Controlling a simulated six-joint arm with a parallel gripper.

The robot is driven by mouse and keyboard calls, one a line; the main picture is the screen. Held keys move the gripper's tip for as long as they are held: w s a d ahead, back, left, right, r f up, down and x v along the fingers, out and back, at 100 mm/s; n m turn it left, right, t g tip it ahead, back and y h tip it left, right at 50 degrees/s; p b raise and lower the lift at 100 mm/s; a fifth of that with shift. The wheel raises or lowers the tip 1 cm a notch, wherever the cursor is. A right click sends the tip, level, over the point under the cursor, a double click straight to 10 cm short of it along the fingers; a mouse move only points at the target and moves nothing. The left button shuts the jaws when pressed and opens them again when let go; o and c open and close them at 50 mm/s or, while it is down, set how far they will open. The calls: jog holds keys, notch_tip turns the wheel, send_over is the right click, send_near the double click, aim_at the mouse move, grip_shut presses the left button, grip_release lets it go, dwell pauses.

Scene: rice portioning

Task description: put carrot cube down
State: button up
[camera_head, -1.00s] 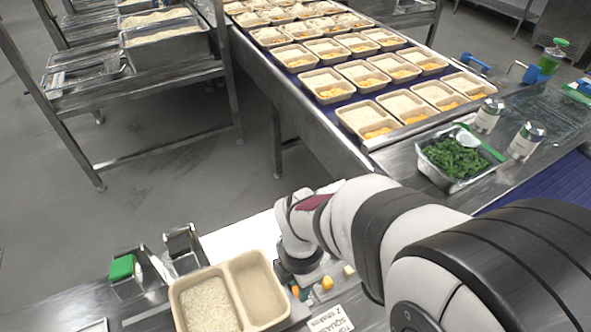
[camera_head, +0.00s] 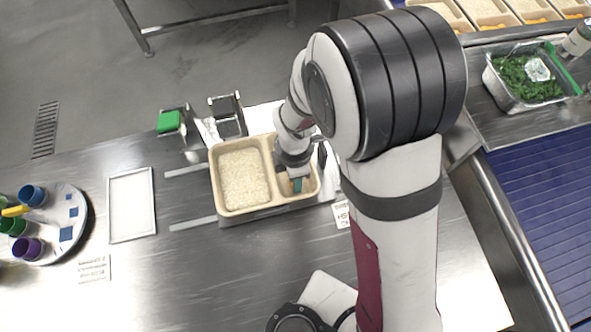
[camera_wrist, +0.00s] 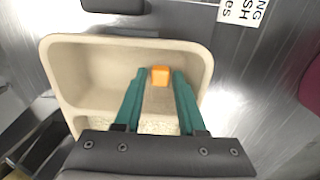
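The orange carrot cube (camera_wrist: 160,76) shows in the wrist view between the tips of my gripper's two green fingers. My gripper (camera_wrist: 161,73) is slightly open, with a narrow gap on each side of the cube. The cube is inside the empty-looking compartment of the beige two-compartment tray (camera_wrist: 62,75); I cannot tell whether it touches the floor. In the head view my gripper (camera_head: 297,185) reaches down into the right compartment of the tray (camera_head: 213,182), and the cube is hidden there. The left compartment holds white rice (camera_head: 242,180).
A white rectangular plate (camera_head: 131,205) and a round tray with colored cups (camera_head: 70,213) are at the left. Small metal bins with a green item (camera_head: 168,121) stand behind the tray. A container of greens (camera_head: 525,80) is at the upper right.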

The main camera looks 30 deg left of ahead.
jog(key=shift+o, duration=0.8)
notch_tip(320, 180, up, 12)
jog(key=d+r+m, duration=0.3)
jog(key=d+m, duration=0.4)
jog(key=d+r+m, duration=0.3)
jog(key=d+m, duration=0.3)
jog(key=m, duration=0.1)
jog(key=s+d+r+m+y, duration=0.1)
jog(key=s+d+m, duration=0.7)
jog(key=m, duration=1)
jog(key=shift+s+d+m+y, duration=0.3)
jog(key=shift+s+d+y, duration=0.05)
jog(key=shift+y, duration=0.05)
